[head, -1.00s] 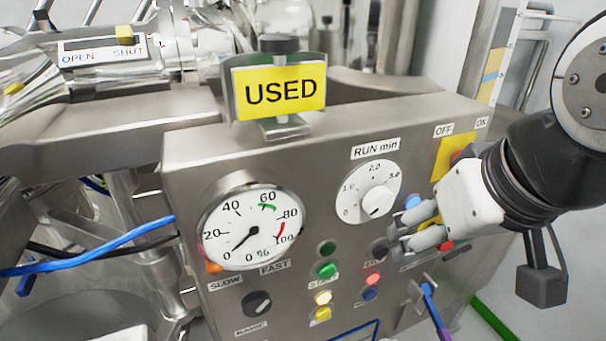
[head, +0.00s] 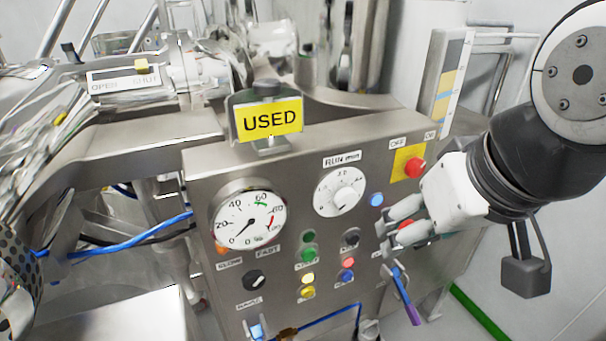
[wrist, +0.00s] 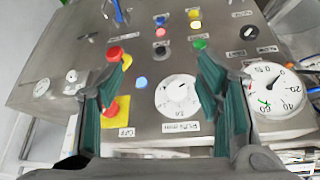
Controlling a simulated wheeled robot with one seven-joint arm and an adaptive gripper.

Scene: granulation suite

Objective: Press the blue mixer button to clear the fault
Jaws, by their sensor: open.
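The grey control panel (head: 225,170) carries a round blue button (head: 345,275) low in the middle, just under a lit red light (head: 347,262). In the wrist view, upside down, the blue button (wrist: 160,20) is near the top. A second blue round piece (head: 376,199) glows right of the RUN min dial (head: 340,191); it also shows in the wrist view (wrist: 142,82), between the fingers. My gripper (head: 392,223) is open and empty in front of the panel's right side, up and right of the lower blue button. I cannot read the labels by the buttons.
A red knob on a yellow plate (head: 400,172) sits upper right. Another red knob (wrist: 115,53) is by one finger. A purple-ended lever (head: 405,297) sticks out below my gripper. Green buttons (head: 308,253), yellow buttons (head: 308,279) and a gauge (head: 247,220) are left. A USED sign (head: 269,119) stands on top.

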